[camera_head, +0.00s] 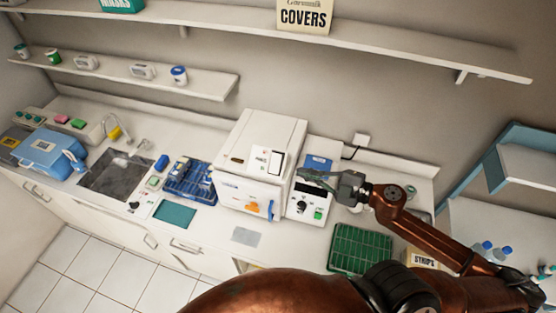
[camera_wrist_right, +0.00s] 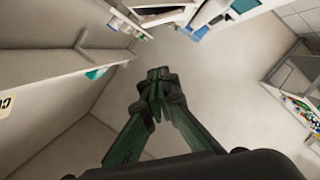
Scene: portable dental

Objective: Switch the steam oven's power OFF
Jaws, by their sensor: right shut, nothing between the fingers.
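The steam oven appears to be the white box (camera_head: 258,135) on the counter in the head view. A labelled plate with a white, dark-edged rocker (camera_head: 276,163) sits on its upper front. The lettering is too small to read surely, and I cannot tell the rocker's position. An orange piece and a blue handle (camera_head: 270,209) are lower on the front. My right gripper (camera_head: 305,177) is shut and empty, just right of the oven, over a white control unit (camera_head: 306,204). In the right wrist view its fingertips (camera_wrist_right: 158,82) meet. My left gripper is not in view.
The control unit has a black knob and a green button. A green rack (camera_head: 360,248) lies right of it. A blue rack (camera_head: 190,181) stands left of the oven, beside a sink (camera_head: 115,174). A shelf (camera_head: 400,43) runs above along the wall.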

